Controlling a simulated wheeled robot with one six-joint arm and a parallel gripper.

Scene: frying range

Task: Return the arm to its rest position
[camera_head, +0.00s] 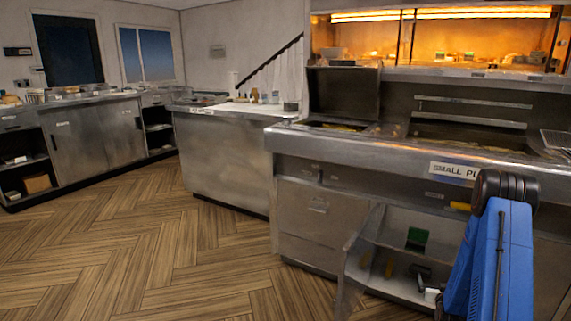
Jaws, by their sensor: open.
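My blue arm (490,262) stands at the lower right, bent at a black joint (505,186) in front of the steel frying range (360,150). From that joint a blue link runs down and out of the bottom of the picture. I cannot make out my gripper or its fingertips. Behind and left of the arm, a cabinet under the range has its door (360,262) standing open.
A steel counter (225,158) with small jars stands left of the range. A longer cabinet run (98,135) lines the far left wall. The herringbone floor (150,255) is clear at the left. The open door juts into the floor space. A lit warming shelf (440,40) is above.

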